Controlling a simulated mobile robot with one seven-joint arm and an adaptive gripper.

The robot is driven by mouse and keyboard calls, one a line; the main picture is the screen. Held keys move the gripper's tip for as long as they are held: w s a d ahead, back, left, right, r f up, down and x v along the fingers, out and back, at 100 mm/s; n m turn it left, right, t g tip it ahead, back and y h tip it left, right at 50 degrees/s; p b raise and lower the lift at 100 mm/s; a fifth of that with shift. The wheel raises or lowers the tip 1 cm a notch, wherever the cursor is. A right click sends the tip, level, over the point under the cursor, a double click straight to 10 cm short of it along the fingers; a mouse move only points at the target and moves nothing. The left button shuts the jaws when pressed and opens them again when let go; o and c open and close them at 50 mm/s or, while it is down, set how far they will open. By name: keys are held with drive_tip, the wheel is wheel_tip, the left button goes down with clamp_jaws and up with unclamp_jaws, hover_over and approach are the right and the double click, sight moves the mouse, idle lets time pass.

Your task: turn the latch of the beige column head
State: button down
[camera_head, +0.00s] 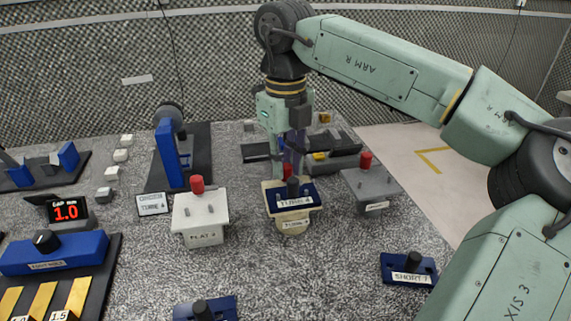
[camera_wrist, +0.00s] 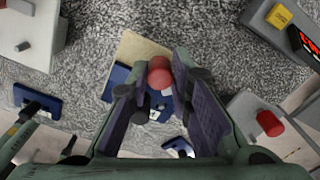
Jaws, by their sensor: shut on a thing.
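The beige column head (camera_head: 293,225) stands in the middle of the table, with a blue plate (camera_head: 311,194) with a black knob (camera_head: 293,186) sitting on it. The head's red latch (camera_head: 286,171) stands up behind the black knob, and it also shows in the wrist view (camera_wrist: 159,70). My gripper (camera_head: 291,165) points down over the head from behind. In the wrist view its fingers (camera_wrist: 160,78) stand on either side of the red latch and are shut on it. The fingers partly hide the latch in the head view, and its exact turn angle is hard to tell.
A white head (camera_head: 200,218) with a red knob stands to the left, a grey head (camera_head: 370,188) with a red knob to the right. A blue plate (camera_head: 408,268) lies front right, another (camera_head: 206,309) front left. Dark fixtures (camera_head: 335,160) lie behind.

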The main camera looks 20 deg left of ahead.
sight(286, 166)
drive_tip(key=m, duration=0.4)
drive_tip(key=shift+m+b, duration=0.3)
drive_tip(key=shift+b, duration=0.1)
drive_tip(key=shift+r+m, duration=0.1)
drive_tip(key=shift+m, duration=1.8)
drive_tip(key=c, duration=1.7)
unclamp_jaws()
wheel_tip(286, 166, up, 8)
drive_tip(key=shift+f, duration=0.25)
drive_tip(key=shift+f, duration=0.1)
